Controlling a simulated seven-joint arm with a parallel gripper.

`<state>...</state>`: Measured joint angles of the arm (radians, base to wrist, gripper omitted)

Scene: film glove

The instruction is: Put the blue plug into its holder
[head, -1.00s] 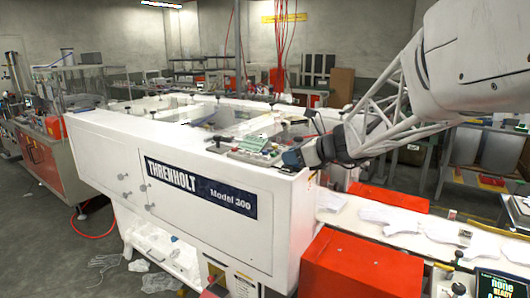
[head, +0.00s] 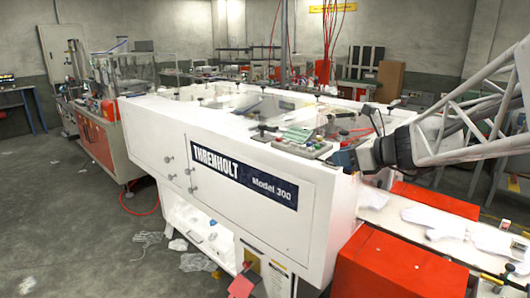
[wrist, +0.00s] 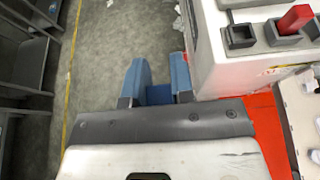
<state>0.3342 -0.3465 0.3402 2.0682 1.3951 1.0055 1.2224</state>
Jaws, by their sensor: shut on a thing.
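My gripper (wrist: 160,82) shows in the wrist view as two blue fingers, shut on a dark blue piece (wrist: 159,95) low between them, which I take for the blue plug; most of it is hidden. In the head view my gripper (head: 343,160) is at the near right corner of the machine, by the holder strip.
The white machine (head: 330,225) fills the middle. Red boxes (head: 390,270) and a conveyor with white gloves (head: 445,232) lie to its right. In the wrist view, open floor (wrist: 115,60) lies beneath and left of my gripper, with grey shelving (wrist: 25,50) at far left.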

